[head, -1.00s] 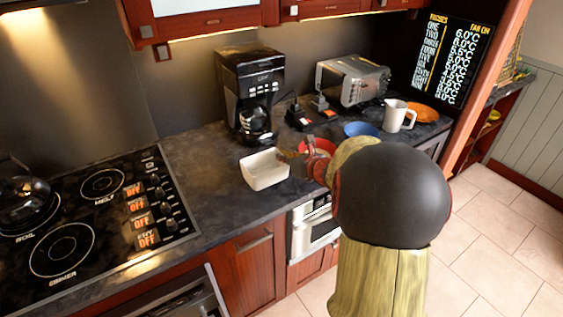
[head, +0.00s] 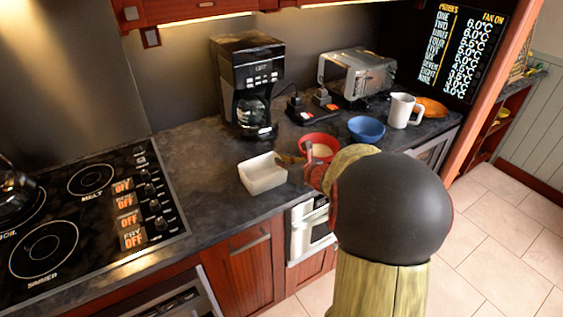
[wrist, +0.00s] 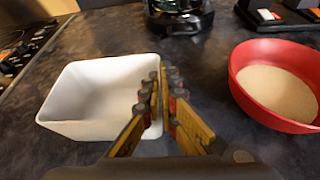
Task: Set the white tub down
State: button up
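The white tub (head: 262,175) is an open, upright, box-shaped container at the front part of the dark counter, left of the red bowl. It also shows in the wrist view (wrist: 85,128). My gripper (head: 292,163) is at its right wall. In the wrist view my gripper's fingers (wrist: 163,92) straddle that wall, one on the inner side and one on the outer, close together on the rim. The tub looks empty. I cannot tell whether its base touches the counter.
The red bowl (head: 318,148) with pale contents stands right of the tub, close to my gripper. A blue bowl (head: 366,128), a white mug (head: 403,111) and a toaster oven (head: 357,75) are farther right. A coffee maker (head: 247,85) stands behind. Counter left of the tub, toward the cooktop (head: 85,215), is clear.

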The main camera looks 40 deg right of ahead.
jog(key=shift+o, duration=1.2)
jog(key=shift+o, duration=1.4)
jog(key=shift+s+r+p, duration=0.1)
jog(key=shift+r+p, duration=0.15)
jog(key=shift+p, duration=0.05)
jog(key=p+v, duration=0.4)
jog(key=v, duration=0.7)
jog(key=shift+s, duration=0.4)
jog(key=shift+a+r, duration=0.1)
jog(key=shift+a, duration=0.05)
